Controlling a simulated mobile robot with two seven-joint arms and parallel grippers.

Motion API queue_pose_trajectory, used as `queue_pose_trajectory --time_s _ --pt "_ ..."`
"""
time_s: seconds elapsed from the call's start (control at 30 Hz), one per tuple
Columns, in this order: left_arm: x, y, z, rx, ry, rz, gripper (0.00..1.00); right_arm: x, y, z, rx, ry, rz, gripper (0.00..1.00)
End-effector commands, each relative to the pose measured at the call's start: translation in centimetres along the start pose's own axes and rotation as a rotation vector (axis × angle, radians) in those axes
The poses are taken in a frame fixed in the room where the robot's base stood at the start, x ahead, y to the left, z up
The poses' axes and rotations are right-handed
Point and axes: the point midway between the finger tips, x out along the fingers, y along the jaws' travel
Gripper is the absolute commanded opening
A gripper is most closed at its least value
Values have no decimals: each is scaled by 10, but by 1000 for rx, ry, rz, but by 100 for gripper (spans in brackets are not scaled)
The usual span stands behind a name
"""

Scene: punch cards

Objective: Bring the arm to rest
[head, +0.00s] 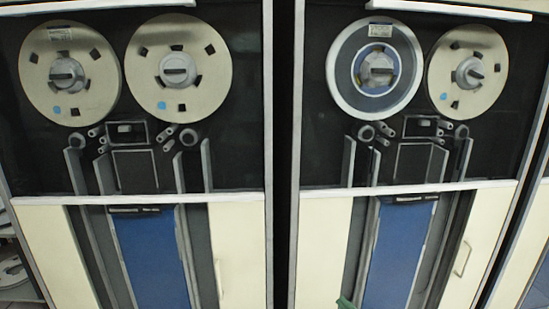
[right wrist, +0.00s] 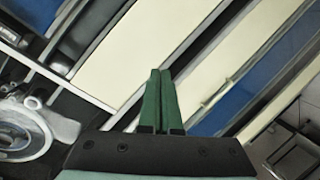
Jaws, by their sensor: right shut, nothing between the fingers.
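My right gripper (right wrist: 160,74) shows in the right wrist view, its two green fingers together and nothing between them. The fingers point up the picture, with cream and blue cabinet panels behind them. In the head view only a small green tip of my right gripper (head: 345,303) shows at the bottom edge, in front of the right cabinet; the rest is cut off. My left gripper is in neither view.
Two tape-drive cabinets stand ahead, the left one (head: 238,240) and the right one (head: 325,235). Each has two round reels behind a dark upper panel and a blue strip below. A handle (head: 462,258) sits on the right cabinet's lower door. No loose object shows near the gripper.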

Motion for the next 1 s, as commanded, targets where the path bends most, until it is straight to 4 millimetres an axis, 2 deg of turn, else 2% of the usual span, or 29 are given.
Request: queue_pose_trajectory --time_s 0.03,0.2,0.4,0.5,0.6,0.7,1.0 --pt "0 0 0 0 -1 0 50 -12 -29 21 74 -31 -38 0" --pt "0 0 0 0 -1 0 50 -60 -106 80 318 -140 -120 0" --pt "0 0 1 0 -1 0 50 -133 -179 137 576 -294 -165 0" --pt "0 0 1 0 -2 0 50 -165 -203 156 669 -360 -169 0" --pt "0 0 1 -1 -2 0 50 -187 -216 167 727 -404 -167 0" --pt "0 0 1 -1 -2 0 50 -199 -223 173 755 -427 -165 0" --pt "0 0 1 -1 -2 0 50 -201 -225 174 761 -433 -165 0"
